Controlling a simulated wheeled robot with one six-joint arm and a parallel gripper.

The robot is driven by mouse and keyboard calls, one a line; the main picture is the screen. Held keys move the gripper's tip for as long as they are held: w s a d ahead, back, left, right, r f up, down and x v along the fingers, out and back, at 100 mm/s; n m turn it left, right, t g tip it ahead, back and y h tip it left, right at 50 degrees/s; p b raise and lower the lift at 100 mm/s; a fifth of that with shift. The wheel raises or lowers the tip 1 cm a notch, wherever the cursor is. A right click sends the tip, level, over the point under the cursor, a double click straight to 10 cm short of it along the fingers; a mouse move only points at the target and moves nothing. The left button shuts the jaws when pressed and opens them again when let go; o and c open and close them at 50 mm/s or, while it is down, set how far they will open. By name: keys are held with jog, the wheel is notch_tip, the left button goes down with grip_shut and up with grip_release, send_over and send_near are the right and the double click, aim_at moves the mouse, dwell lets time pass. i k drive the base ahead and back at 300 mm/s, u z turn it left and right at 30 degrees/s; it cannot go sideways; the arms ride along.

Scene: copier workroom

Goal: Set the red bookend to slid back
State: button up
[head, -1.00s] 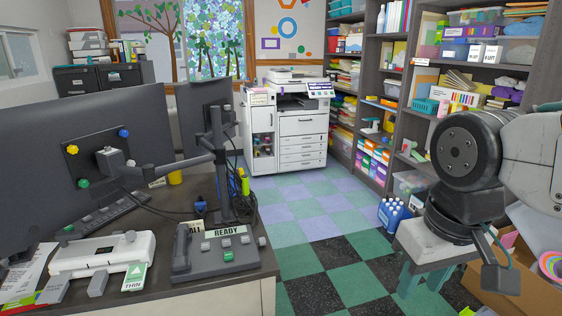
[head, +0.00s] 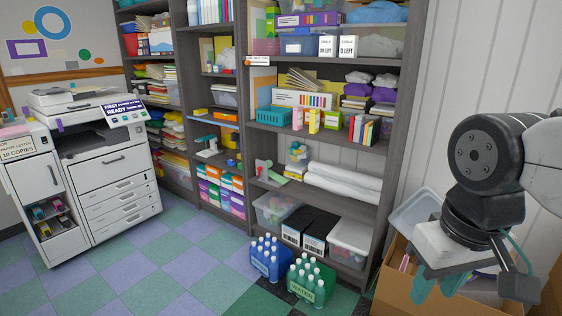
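I cannot pick out the red bookend with certainty. A row of small upright books (head: 364,129), with some red among the spines, stands at the right end of the tall shelf unit's middle board. Whether a bookend stands against them is too small to tell. My gripper (head: 438,284) hangs at the lower right, in front of a cardboard box and well apart from the shelves. Its two teal fingers are spread with a gap, and nothing shows between them.
The tall shelf unit (head: 393,120) fills the middle. Blue bottles (head: 270,257) and green bottles (head: 312,281) stand on the floor before it. A copier (head: 105,160) stands at left. The cardboard box (head: 398,296) is at lower right. Checkered floor (head: 180,270) is clear at lower left.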

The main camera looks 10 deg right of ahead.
aim_at(353, 128)
jog(key=z, duration=0.25)
jog(key=i, duration=0.55)
jog(key=z, duration=0.25)
jog(key=k, duration=1.3)
jog(key=z, duration=0.5)
jog(key=i, duration=1.55)
jog(key=u, duration=0.7)
